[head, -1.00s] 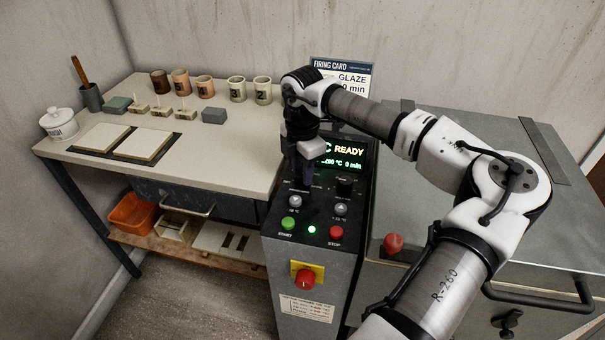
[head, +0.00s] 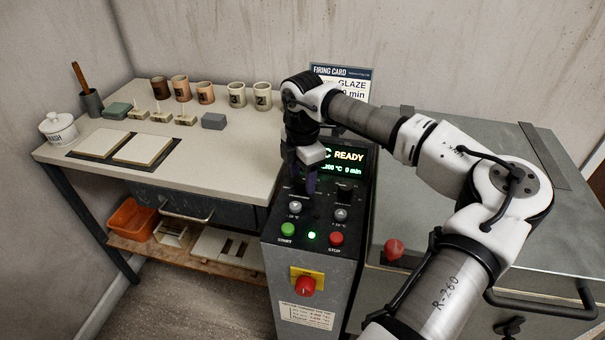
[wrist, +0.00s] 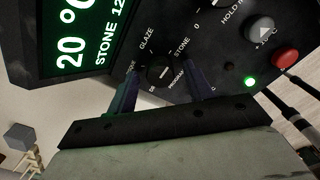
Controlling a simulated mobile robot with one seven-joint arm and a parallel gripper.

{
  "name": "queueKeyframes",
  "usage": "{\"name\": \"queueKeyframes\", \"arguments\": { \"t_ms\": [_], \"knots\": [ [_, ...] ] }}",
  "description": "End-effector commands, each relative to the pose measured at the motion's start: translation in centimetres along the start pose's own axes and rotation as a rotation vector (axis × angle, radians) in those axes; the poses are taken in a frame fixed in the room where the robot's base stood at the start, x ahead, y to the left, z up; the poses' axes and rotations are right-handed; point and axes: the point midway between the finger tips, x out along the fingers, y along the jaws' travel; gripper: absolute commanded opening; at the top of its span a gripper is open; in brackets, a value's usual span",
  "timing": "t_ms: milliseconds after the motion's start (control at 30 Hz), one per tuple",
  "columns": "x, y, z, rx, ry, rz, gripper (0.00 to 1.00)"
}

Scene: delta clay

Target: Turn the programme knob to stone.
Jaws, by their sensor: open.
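The black programme knob (wrist: 160,73) sits on the dark control panel, with the words GLAZE and STONE printed around it in the wrist view. A pale line shows on the knob, but I cannot tell which word it points at. My gripper (wrist: 160,88) is open, with one finger on each side of the knob; I cannot tell whether they touch it. In the head view my gripper (head: 305,178) is over the panel and hides the knob. The green display (wrist: 85,35) reads "STONE 12…" in the wrist view and "READY" in the head view.
Close by on the panel are two grey arrow buttons, a green START button (head: 288,230), a red STOP button (head: 336,239) and another black knob (head: 345,188). A red switch (head: 305,286) is below. The worktable (head: 230,155) with cups and tiles stands left.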

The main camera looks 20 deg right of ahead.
Motion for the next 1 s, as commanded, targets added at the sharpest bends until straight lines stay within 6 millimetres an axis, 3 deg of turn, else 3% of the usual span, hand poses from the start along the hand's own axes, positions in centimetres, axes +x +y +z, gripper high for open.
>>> {"name": "queueKeyframes", "arguments": {
  "t_ms": [167, 267, 700, 1000],
  "knots": [
    [-0.6, 0.0, 0.0, 0.0, -0.001, 0.0, 0.51],
    [-2.0, 0.1, 0.1, 0.001, -0.003, 0.002, 0.51],
    [-11.4, 0.0, 0.0, 0.001, -0.002, 0.002, 0.51],
    [-13.8, 0.0, 0.0, 0.0, -0.001, 0.0, 0.51]
  ]
}}
